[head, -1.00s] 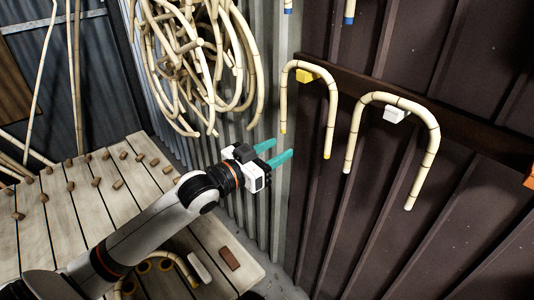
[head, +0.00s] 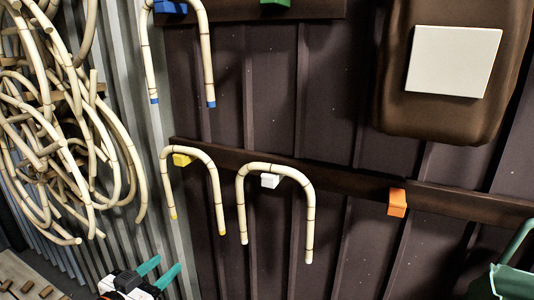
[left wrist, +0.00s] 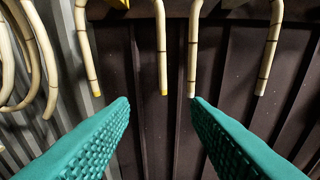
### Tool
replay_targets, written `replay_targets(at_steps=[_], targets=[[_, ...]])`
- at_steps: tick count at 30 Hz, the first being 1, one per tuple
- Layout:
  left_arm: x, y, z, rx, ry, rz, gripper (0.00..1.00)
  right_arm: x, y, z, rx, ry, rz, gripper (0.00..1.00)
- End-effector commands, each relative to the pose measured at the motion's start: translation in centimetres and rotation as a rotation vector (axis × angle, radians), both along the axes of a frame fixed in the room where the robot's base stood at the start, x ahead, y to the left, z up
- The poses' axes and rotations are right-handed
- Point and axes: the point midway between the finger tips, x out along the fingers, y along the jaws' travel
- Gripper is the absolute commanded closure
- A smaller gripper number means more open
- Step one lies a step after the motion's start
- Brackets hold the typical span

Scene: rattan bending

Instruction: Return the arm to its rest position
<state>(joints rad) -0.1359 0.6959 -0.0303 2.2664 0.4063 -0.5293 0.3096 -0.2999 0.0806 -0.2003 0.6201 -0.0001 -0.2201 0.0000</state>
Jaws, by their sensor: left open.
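My left gripper (head: 158,275) shows at the bottom left of the head view, its two teal fingers apart and empty. It is below the bent rattan canes hung on the dark wall. In the left wrist view the teal fingers (left wrist: 160,125) are spread wide with nothing between them. A yellow-tipped cane (head: 219,190) hangs on the yellow peg (head: 182,160), and a white-tipped cane (head: 310,215) hangs on the white peg (head: 270,181). Their lower ends (left wrist: 192,75) show beyond the fingertips in the left wrist view. My right gripper is not in view.
A blue-tipped cane (head: 208,65) hangs higher up. The orange peg (head: 397,203) is bare. A large bundle of rattan loops (head: 80,140) hangs at the left. A brown box with a white panel (head: 454,61) is at upper right, and a green object (head: 503,284) at lower right.

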Motion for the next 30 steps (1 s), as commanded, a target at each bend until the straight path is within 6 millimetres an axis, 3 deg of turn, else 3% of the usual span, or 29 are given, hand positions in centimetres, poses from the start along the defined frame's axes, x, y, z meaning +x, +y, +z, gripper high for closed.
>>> replay_targets(at_steps=[3,6,9,15,21,30], targets=[[-3.4,-1.4,-6.8,0.058,0.219,0.054,0.57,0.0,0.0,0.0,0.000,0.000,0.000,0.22],[-7.4,-2.4,-12.0,0.127,0.426,0.099,0.57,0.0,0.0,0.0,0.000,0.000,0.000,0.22],[-11.2,-3.1,-15.4,0.180,0.596,0.123,0.57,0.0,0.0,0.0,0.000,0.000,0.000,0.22],[-18.0,-4.1,-19.2,0.246,0.867,0.147,0.57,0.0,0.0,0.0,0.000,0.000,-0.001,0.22],[-24.3,-5.1,-21.1,0.285,1.104,0.150,0.57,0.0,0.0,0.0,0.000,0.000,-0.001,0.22],[-22.6,-5.3,-30.3,0.301,1.142,0.142,0.57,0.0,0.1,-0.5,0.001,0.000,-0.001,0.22]])
